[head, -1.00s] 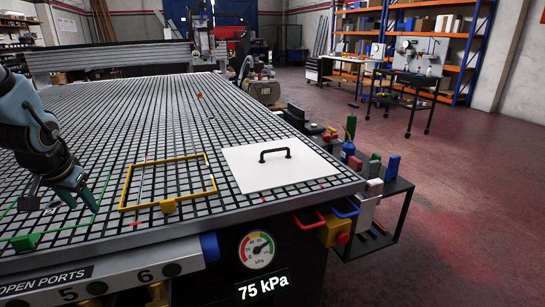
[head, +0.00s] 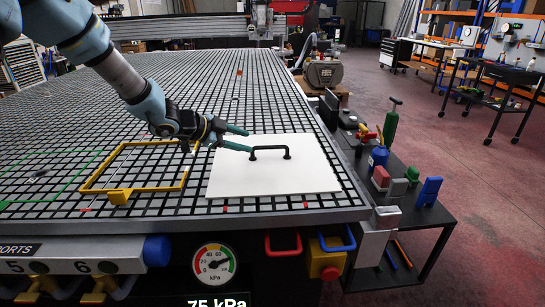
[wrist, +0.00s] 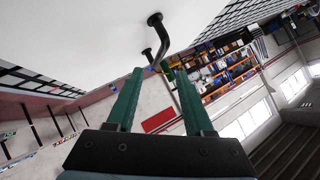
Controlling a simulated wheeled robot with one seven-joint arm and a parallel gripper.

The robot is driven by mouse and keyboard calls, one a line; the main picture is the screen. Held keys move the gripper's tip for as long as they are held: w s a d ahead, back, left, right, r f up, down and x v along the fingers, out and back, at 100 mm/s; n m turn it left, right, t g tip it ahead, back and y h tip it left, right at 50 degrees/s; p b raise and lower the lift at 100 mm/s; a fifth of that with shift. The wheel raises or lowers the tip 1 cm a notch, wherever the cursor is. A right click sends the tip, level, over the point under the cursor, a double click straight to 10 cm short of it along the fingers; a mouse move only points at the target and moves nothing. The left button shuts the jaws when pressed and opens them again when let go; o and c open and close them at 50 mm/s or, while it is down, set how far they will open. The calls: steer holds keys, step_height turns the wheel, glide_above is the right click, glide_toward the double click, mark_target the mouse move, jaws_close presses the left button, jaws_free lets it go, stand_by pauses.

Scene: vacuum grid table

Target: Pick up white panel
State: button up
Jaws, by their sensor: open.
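The white panel (head: 290,178) lies flat on the black grid table (head: 225,87), near its front right corner. A black bar handle (head: 270,148) stands on the panel. My gripper (head: 246,140) is open, with green fingers reaching from the left toward the handle's left end. In the wrist view the two green fingers (wrist: 158,90) are spread apart, with the black handle (wrist: 157,38) just beyond their tips. The panel (wrist: 95,35) fills the upper left there. I cannot tell whether a finger touches the handle.
A yellow frame (head: 113,187) lies on the grid left of the panel. A green outline (head: 80,190) is farther left. A side shelf (head: 425,210) with bottles and small blocks adjoins the table's right edge. Red (head: 283,247) and blue handles sit along the front.

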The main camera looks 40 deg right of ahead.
mark_target(268, 147)
steer(key=p+x, duration=0.1)
steer(key=x, duration=0.5)
steer(key=shift+s+d, duration=0.2)
steer(key=shift+d, duration=0.1)
steer(key=shift+p+x, duration=0.7)
steer(key=shift+x, duration=1.5)
jaws_close()
steer(key=shift+r, duration=0.15)
